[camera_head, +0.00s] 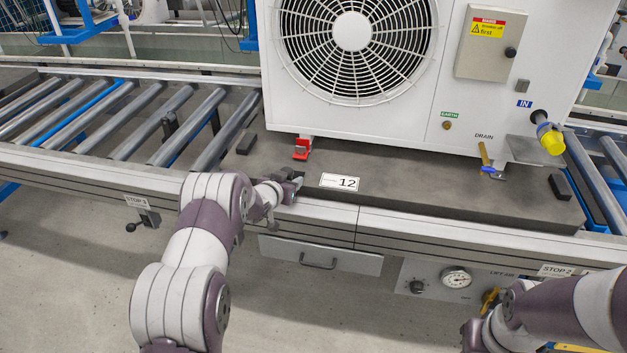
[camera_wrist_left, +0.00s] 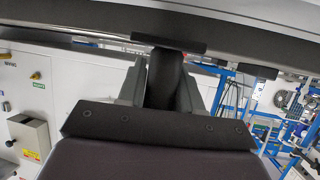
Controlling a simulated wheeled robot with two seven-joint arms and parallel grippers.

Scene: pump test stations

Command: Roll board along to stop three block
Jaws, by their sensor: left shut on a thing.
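The dark grey board (camera_head: 420,200), labelled 12, lies on the roller conveyor and carries a white fan unit (camera_head: 352,110). My left gripper (camera_head: 292,188) is at the board's front edge, left of the label. In the left wrist view the left gripper (camera_wrist_left: 162,85) is shut on a dark post (camera_wrist_left: 165,75) beneath a dark edge. A small dark stop block (camera_head: 170,124) stands between the bare rollers left of the board, near the STOP 3 label (camera_head: 137,201). A gap with rollers separates board and block. My right arm shows at bottom right; its gripper is not visible.
Bare rollers (camera_head: 110,115) lie left of the board and more (camera_head: 595,175) lie right. A lever (camera_head: 145,219) hangs below STOP 3. A drawer (camera_head: 320,255) and a gauge panel (camera_head: 440,280) sit under the front rail. The STOP 2 label (camera_head: 556,270) is at the right.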

